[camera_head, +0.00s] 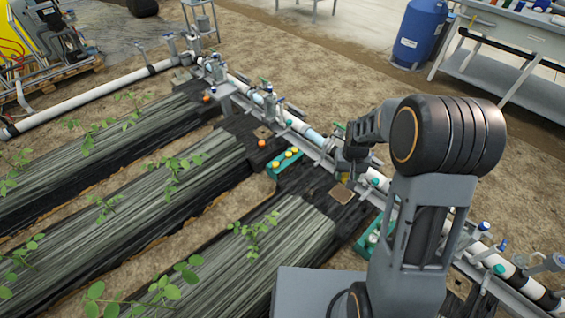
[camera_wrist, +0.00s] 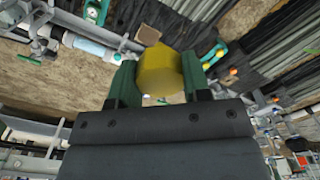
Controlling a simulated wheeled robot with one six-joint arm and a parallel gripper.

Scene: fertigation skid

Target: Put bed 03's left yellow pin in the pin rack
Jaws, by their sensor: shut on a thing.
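My gripper (camera_wrist: 158,80) is shut on a yellow pin (camera_wrist: 160,70), which sits between its two green fingers in the wrist view. In the head view my gripper (camera_head: 345,172) is beside the white pipe line, partly hidden by my arm, with a bit of the yellow pin (camera_head: 343,178) showing below it. A teal rack (camera_head: 272,171) with several yellow tops stands on the dark ground left of my gripper. Part of it also shows in the wrist view (camera_wrist: 207,57). I cannot read any bed number.
A second teal tray (camera_head: 362,243) with pale items is partly behind my arm. The white pipe (camera_head: 313,136) with valves runs diagonally past my gripper. Covered plant beds (camera_head: 190,170) lie at left. A blue barrel (camera_head: 418,35) and a bench (camera_head: 510,75) stand at the back right.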

